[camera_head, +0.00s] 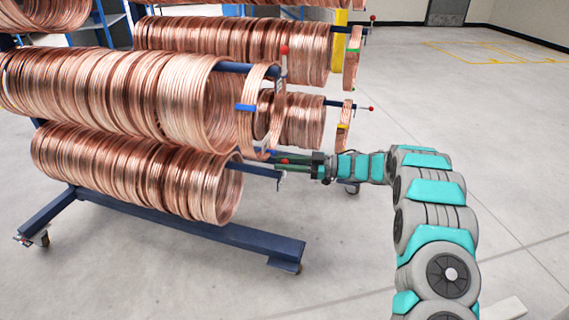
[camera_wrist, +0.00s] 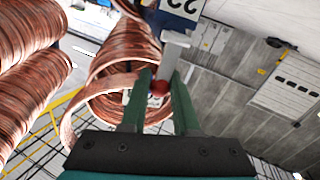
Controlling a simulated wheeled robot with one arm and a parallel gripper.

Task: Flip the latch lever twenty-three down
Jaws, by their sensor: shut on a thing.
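My gripper (camera_wrist: 160,92) is shut on the red ball knob (camera_wrist: 159,88) of a latch lever. The lever (camera_wrist: 173,58) is a short pale grey bar that runs from the knob up to a dark blue bar end (camera_wrist: 180,8). That bar end carries a white number label, upside down and cut off by the picture edge, so I cannot read it surely. In the head view my gripper (camera_head: 288,161) is beside the end of the lower front blue bar (camera_head: 262,171), right of the copper coils. The fingers hide part of the knob.
Rows of copper coils (camera_head: 130,180) hang on the rack's blue bars. A loose copper loop (camera_head: 258,100) with blue bands hangs close above my gripper. Another red-knobbed lever (camera_head: 284,50) stands above. The rack's blue foot (camera_head: 240,238) lies below; the floor right is open.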

